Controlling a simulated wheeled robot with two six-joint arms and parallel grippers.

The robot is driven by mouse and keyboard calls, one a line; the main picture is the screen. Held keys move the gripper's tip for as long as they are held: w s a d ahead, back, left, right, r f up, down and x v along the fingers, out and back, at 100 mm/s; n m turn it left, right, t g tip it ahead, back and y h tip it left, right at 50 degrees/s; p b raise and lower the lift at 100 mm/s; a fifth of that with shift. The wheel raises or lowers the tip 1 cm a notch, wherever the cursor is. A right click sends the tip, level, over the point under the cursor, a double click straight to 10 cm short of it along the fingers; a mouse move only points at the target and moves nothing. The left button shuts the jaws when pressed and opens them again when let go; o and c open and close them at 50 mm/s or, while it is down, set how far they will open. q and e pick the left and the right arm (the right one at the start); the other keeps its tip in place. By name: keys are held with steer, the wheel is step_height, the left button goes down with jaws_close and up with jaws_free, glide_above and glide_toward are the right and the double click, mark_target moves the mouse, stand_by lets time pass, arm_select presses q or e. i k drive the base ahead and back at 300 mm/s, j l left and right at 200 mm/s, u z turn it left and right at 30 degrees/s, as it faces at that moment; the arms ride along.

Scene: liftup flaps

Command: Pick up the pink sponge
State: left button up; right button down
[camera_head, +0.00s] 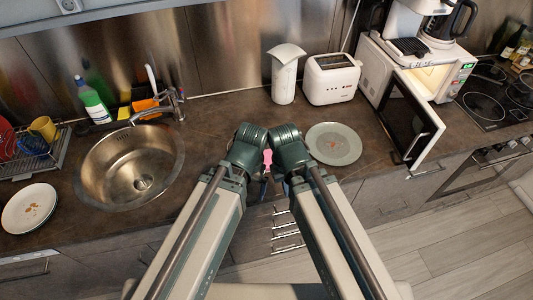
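A small pink object (267,160) shows in the narrow gap between the ends of my two arms, near the counter's front edge. It is mostly hidden, and I cannot tell for certain that it is the sponge or whether a gripper touches it. My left gripper (262,178) is at the end of the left arm, just left of the pink object. My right gripper (277,178) is just right of it. The dark green wrists hide the fingers of both, so their opening does not show.
The round sink (118,180), a caddy with an orange item (145,105) and a green bottle (92,100) are at left. A plate (30,208) is at far left, another (334,144) right of my arms. The microwave door (405,120) hangs open over the counter.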

mark_target(268, 153)
steer(key=l+u, duration=0.2)
steer(key=l, duration=0.45)
steer(key=l+u, duration=0.2)
steer(key=l, duration=0.4)
steer(key=k+l+u, duration=0.15)
steer(key=l, duration=0.45)
